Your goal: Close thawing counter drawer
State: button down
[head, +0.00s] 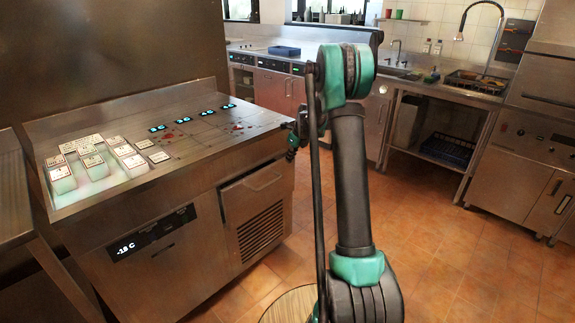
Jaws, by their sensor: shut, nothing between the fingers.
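The thawing counter (208,190) is a steel unit on the left with a lit "-18 C" display (126,249). Its drawer front (240,203), with a bar handle (264,183), is on the right part of the counter's front, around a vented panel (260,232). The front seems nearly flush; I cannot tell whether a small gap is left. My gripper (291,152) shows only in part at the counter's right corner, small and dark with teal, partly behind my arm. It looks shut and holds nothing visible. I cannot tell whether it touches the counter.
Several labelled white containers (92,160) sit in the counter's top at left. A steel sink bench (440,95) with an open shelf and an oven unit (525,165) stand at the back right. The tiled floor (455,255) between is clear.

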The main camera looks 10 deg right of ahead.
jog(key=s+d+f+t+y, duration=0.2)
jog(key=s+t, duration=0.1)
jog(key=s, duration=0.6)
jog(key=w+a+r+x, duration=0.1)
jog(key=x, duration=1.1)
jog(key=shift+w, duration=0.35)
jog(key=shift+a, duration=0.15)
jog(key=w+a, duration=0.1)
jog(key=w, duration=0.1)
jog(key=w+a, duration=0.1)
jog(key=w, duration=0.1)
jog(key=shift+a, duration=0.4)
